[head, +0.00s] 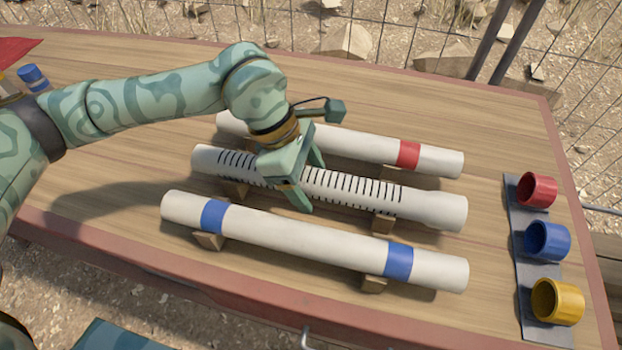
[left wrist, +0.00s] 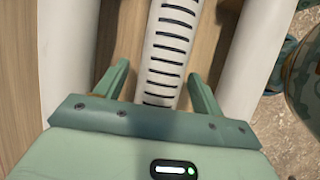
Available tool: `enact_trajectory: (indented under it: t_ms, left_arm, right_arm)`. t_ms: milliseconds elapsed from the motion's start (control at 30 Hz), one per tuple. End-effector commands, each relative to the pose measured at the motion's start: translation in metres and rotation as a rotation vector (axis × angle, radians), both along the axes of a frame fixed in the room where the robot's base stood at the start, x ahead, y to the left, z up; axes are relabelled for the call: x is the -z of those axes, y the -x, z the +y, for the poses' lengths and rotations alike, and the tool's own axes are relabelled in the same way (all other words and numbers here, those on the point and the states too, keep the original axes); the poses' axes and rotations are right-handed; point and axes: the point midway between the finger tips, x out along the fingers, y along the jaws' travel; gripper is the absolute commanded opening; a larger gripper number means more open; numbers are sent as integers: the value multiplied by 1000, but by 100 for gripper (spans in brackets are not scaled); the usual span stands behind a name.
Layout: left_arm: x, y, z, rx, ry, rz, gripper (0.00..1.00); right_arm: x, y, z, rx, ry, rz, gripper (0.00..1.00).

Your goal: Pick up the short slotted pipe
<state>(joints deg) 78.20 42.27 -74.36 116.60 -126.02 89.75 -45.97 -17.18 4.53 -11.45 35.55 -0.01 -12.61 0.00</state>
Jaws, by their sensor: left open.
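The slotted pipe (head: 345,190) is white with rows of dark slots and lies in the middle of three pipes, on small wooden blocks. It looks about as long as its neighbours. My left gripper (head: 308,180) is open above its middle, one finger on each side of it, and hides part of the slots. In the left wrist view the pipe (left wrist: 167,45) runs between the two open fingers (left wrist: 159,75), with a gap on both sides. Contact with the pipe is not visible. My right gripper is not in view.
A white pipe with a red band (head: 435,160) lies behind, and one with two blue bands (head: 310,245) lies in front, both close to the fingers. Red (head: 537,190), blue (head: 547,240) and yellow (head: 557,301) cups stand at the right edge of the wooden table (head: 480,110).

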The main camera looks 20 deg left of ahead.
Motion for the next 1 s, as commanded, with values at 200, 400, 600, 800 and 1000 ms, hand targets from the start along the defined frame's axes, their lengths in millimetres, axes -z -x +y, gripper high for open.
enact_trajectory:
  t_ms: [200,400,600,800,1000]
  left_arm:
    - [-1,0,0,0,0,0,18]
    - [-1,0,0,0,0,-1,10]
    - [-8,0,0,0,0,-3,10]
    - [-41,0,0,-1,0,-8,10]
    - [-89,38,17,0,0,-10,10]
  right_arm:
    - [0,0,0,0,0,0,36]
    - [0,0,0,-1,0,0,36]
    - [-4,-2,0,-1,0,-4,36]
    - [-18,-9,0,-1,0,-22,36]
    - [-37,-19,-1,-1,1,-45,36]
